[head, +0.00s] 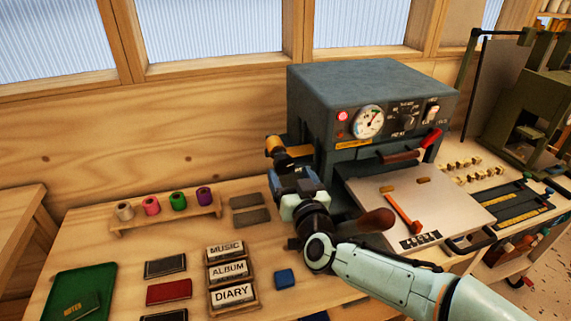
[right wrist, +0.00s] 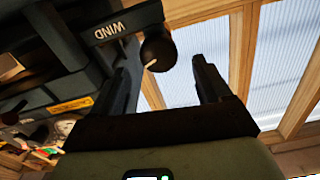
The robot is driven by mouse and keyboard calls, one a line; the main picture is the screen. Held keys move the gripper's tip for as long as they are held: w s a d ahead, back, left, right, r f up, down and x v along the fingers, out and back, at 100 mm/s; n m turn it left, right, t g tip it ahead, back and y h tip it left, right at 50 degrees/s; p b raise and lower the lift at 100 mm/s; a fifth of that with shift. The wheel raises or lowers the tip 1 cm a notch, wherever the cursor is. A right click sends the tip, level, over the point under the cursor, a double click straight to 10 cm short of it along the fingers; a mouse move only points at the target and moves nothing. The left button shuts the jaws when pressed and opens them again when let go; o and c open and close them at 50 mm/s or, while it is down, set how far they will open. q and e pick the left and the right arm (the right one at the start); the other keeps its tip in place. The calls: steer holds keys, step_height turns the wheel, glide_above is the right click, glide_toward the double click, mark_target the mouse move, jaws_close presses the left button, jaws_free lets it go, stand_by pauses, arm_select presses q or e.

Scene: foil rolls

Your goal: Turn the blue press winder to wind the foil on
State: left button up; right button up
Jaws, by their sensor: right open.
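The blue-grey press (head: 370,95) stands on the bench at the centre of the head view. A gold foil roll (head: 299,152) sits beside the knob. My right gripper (head: 279,170) is open just below the knob. In the right wrist view its fingers (right wrist: 165,62) stand on either side of the knob, near their tips; I cannot tell whether they touch it. My left gripper is not in view.
A rack of small coloured rolls (head: 165,212) stands at the left. MUSIC, ALBUM and DIARY blocks (head: 228,272), a blue block (head: 285,279) and a green tray (head: 60,310) lie in front. The press's flat plate (head: 370,190), with a red-brown handle, is close to my right arm.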

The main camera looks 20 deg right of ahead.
mark_target(286, 166)
steer(key=w, duration=0.5)
steer(key=shift+w+a, duration=0.1)
steer(key=shift+w, duration=0.05)
steer(key=c, duration=1)
